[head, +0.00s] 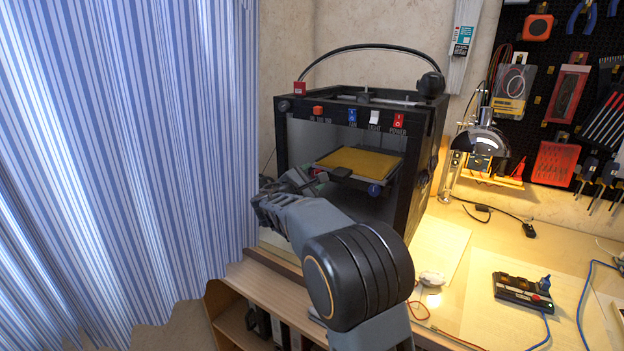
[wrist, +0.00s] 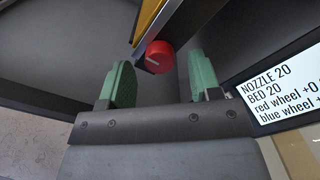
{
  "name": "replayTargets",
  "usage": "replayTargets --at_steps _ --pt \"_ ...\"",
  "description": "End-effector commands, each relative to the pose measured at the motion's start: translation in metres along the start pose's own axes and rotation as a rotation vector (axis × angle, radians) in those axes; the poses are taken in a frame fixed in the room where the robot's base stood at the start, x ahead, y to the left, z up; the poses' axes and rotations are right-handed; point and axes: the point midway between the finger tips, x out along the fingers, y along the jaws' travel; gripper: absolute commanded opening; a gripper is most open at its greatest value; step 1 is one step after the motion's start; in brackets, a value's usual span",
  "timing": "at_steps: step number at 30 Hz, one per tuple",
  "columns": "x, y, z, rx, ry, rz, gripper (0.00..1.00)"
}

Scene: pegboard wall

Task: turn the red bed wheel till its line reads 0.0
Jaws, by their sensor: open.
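The red bed wheel (wrist: 160,56) shows in the wrist view under the corner of the yellow bed, with a short pale line on its face. My gripper (wrist: 160,75) is open, with one green finger on each side of the wheel and a visible gap to both. The display (wrist: 284,92) reads "NOZZLE 20", "BED 20" and "red wheel +0"; the rest of the wheel readings is cut off. In the head view my gripper (head: 298,184) reaches to the printer's left front and mostly hides the red wheel. The blue wheel (head: 374,190) hangs under the bed's right front.
The black printer frame (head: 415,165) surrounds the yellow bed (head: 360,161), leaving tight room around my gripper. A striped curtain (head: 130,140) hangs at left. A small black control box (head: 523,291) with cables lies on the bench at right.

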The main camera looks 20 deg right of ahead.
Motion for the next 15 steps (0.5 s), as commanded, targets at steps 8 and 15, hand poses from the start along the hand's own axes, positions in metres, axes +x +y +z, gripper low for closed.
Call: replayTargets --at_steps 8,15 --pt "0.0085 -0.0001 -0.0001 -0.001 0.0 0.0 0.58" --pt "0.0083 -0.0001 0.0 0.0 0.0 0.0 0.53"
